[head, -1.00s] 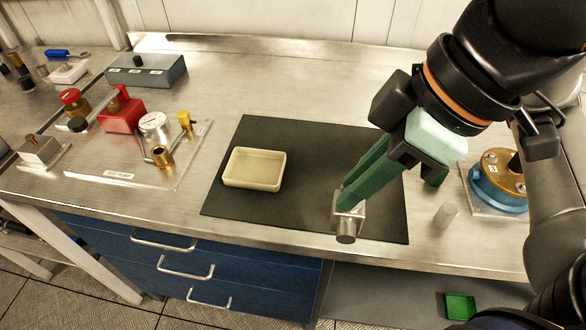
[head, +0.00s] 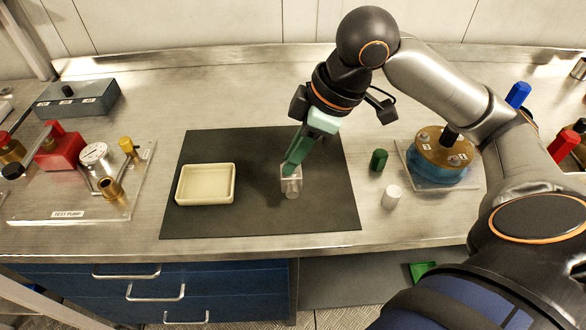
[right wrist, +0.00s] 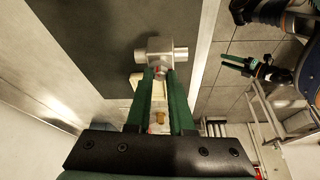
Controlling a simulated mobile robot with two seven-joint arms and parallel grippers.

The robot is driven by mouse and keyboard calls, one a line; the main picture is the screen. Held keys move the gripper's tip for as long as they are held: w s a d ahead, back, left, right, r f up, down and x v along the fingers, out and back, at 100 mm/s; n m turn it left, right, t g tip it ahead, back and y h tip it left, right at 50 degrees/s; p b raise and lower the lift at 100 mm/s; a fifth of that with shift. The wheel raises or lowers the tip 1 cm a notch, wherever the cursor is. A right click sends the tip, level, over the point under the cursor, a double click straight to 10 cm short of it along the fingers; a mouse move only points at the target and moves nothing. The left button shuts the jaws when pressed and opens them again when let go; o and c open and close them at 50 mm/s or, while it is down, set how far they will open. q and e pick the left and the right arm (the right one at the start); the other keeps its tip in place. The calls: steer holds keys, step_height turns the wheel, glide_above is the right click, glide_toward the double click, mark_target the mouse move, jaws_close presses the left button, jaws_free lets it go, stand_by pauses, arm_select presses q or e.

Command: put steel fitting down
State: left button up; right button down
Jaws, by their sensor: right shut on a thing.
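My right gripper (head: 291,168) is shut on the steel fitting (head: 291,187), a small metallic block with a round stub. The gripper points down over the dark mat (head: 330,215), right of the cream tray (head: 232,196). In the right wrist view the fitting (right wrist: 158,52) sits at the tips of the green fingers (right wrist: 158,75), with round stubs out to both sides. I cannot tell whether its underside touches the mat. My left gripper (right wrist: 240,65) shows small at the upper right of the right wrist view, its green fingers apart, well away from the bench.
A green cylinder (head: 379,159) and a pale cylinder (head: 391,197) stand right of the mat. Beyond them is a blue housing with a brass top (head: 440,150). The test pump (head: 95,175) is at left, a grey box (head: 78,98) behind it. The mat's right part is clear.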

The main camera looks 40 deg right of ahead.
steer(key=shift+w+d+f, duration=0.35)
steer(key=shift+w+f, duration=0.3)
steer(key=shift+f, duration=0.2)
steer(key=f, duration=0.1)
steer(key=f+b, duration=0.1)
steer(key=f, duration=0.1)
steer(key=shift+w+d+f, duration=0.15)
steer(key=shift+w+f, duration=0.05)
steer(key=shift+f, duration=0.2)
arm_select(q)
steer(key=shift+w+d+f, duration=0.35)
steer(key=shift+d, duration=0.3)
arm_select(e)
steer(key=c, duration=1.2)
jaws_free()
steer(key=shift+f, duration=0.1)
steer(key=o, duration=0.4)
arm_select(q)
steer(key=shift+a+f, duration=0.2)
steer(key=shift+a, duration=0.05)
steer(key=shift+s, duration=0.1)
